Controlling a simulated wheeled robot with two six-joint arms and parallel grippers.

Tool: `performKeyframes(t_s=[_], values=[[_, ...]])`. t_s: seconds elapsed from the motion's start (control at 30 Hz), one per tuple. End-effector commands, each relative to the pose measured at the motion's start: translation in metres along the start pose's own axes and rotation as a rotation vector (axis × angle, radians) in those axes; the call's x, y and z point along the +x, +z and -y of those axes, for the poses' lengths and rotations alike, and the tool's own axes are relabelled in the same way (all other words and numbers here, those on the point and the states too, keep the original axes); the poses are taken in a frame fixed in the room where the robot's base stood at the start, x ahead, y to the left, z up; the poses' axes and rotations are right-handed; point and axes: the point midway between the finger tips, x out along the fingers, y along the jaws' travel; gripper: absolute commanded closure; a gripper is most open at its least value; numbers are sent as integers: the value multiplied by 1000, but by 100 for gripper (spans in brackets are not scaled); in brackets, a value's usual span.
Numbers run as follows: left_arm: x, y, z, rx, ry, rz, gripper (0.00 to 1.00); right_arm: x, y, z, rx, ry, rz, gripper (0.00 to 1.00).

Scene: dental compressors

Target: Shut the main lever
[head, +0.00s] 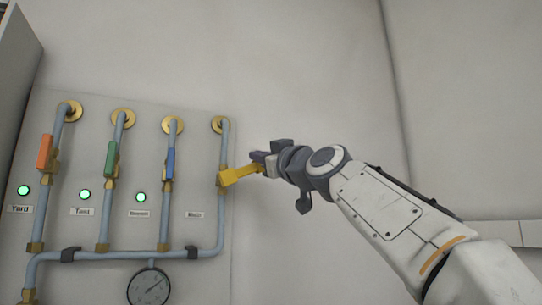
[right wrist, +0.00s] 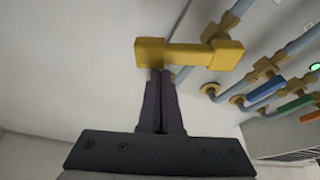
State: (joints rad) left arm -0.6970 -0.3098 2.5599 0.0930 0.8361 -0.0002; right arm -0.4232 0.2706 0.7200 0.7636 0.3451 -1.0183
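The yellow lever (head: 240,175) is on the rightmost pipe of the wall panel. It sticks out sideways to the right, across its pipe and slightly raised at its outer end. The small label (head: 194,215) near it is blurred but may read "Main". My right gripper (head: 262,160) is at the lever's outer end. In the right wrist view its two dark fingers (right wrist: 160,75) are together, with their tips at the edge of the yellow lever (right wrist: 190,55). I cannot tell whether they touch it; nothing shows between the fingers. My left gripper is not in view.
Orange (head: 45,153), green (head: 111,159) and blue (head: 171,163) levers lie along their pipes to the left, with green lamps beside them. A pressure gauge (head: 149,287) hangs below the horizontal pipe. The wall right of the panel is bare.

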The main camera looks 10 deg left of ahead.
Motion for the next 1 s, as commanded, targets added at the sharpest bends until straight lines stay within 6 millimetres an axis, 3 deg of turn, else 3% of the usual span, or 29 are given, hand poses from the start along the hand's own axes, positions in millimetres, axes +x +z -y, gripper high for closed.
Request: performKeyframes(t_s=[0.37, 1.0], values=[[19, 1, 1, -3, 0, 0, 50, -7, 21, -1, 251, 86, 0, 100], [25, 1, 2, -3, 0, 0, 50, -11, 27, -4, 246, 86, 1, 100]])
